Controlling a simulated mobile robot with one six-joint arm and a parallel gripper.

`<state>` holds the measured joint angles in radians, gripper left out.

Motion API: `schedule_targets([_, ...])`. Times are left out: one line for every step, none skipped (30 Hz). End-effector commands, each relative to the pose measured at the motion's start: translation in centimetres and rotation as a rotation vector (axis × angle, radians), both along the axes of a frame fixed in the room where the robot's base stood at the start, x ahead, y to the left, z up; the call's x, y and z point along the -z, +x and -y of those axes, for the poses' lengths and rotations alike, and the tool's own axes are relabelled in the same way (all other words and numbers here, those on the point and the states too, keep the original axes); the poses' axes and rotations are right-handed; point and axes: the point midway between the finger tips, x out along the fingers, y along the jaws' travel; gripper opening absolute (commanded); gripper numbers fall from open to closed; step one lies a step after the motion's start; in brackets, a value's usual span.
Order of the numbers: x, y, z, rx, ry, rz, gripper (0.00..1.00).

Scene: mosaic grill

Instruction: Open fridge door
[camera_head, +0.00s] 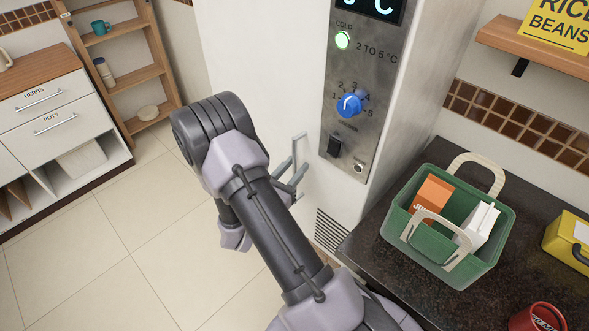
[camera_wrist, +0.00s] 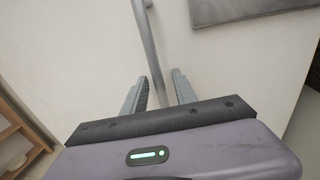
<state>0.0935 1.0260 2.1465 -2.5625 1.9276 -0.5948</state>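The fridge (camera_head: 250,60) is a tall white cabinet with a grey control panel on its front. Its door looks shut. Its handle (camera_head: 295,150) is a slim grey bar low on the door, left of the panel, and it also shows in the wrist view (camera_wrist: 151,45). My gripper (camera_head: 290,178) is at the handle's lower part, partly hidden by my arm in the head view. In the wrist view the two fingers (camera_wrist: 160,78) are apart, with the bar running down between them. A gap shows on either side of the bar, so the fingers do not grip it.
A dark counter (camera_head: 400,290) on the right holds a green basket (camera_head: 410,225) with cartons, a yellow box (camera_head: 570,240) and a red can (camera_head: 538,318). Drawers (camera_head: 45,125) and a wooden shelf (camera_head: 125,60) stand at the left. The tiled floor (camera_head: 110,225) between is clear.

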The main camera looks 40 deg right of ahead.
Motion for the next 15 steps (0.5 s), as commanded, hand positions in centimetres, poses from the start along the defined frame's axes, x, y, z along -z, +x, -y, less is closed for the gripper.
schedule_targets([-0.01,0.03,0.1,0.0,0.0,0.0,0.34])
schedule_targets([-0.02,0.03,0.12,0.0,0.0,0.0,0.34])
schedule_targets([-0.03,0.04,0.12,0.0,0.0,0.0,0.34])
schedule_targets([-0.03,0.04,0.11,0.0,0.0,0.0,0.34])
schedule_targets([-0.03,0.05,0.1,0.0,0.0,0.0,0.34])
schedule_targets([-0.03,0.04,0.09,0.0,0.0,0.0,0.34])
schedule_targets([-0.03,0.04,0.09,0.0,0.0,0.0,0.34])
schedule_targets([-0.03,0.03,0.08,0.0,0.0,0.0,0.28])
schedule_targets([-0.02,0.03,0.07,0.0,0.0,0.0,0.2])
schedule_targets([-0.02,0.03,0.07,0.0,0.0,0.0,0.14])
schedule_targets([-0.02,0.03,0.07,0.0,0.0,0.0,0.08])
schedule_targets([-0.01,0.03,0.06,0.0,0.0,0.0,0.0])
schedule_targets([-0.01,0.03,0.06,0.0,0.0,0.0,0.0])
schedule_targets([-0.01,0.03,0.06,0.0,0.001,-0.001,0.0])
schedule_targets([-0.01,0.03,0.06,0.0,0.001,-0.001,0.0])
